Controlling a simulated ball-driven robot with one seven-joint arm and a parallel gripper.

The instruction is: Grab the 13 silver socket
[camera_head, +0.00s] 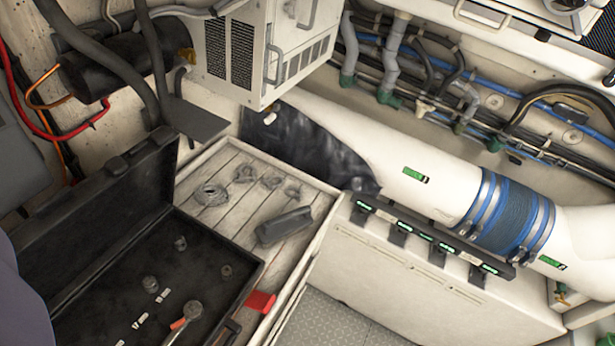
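An open black tool case (235,295) lies at the lower left, its lid (95,205) raised on the left side. Several small grey sockets stand in it: one near the back (180,243), one at the right (226,271) and one nearer the middle (150,283). Small white labels (163,295) lie along the case floor, too small to read, so I cannot tell which socket is the 13. A ratchet-like tool (192,311) with a red band lies at the front of the case. My gripper's fingers do not show.
A slatted tray (225,220) beside the case holds several metal rings (210,194) and a dark block (285,227). A red piece (260,302) sits at the case's right. A white cabinet (265,45), hoses and a large white pipe (440,185) surround it. Bare floor (345,322) shows at bottom centre.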

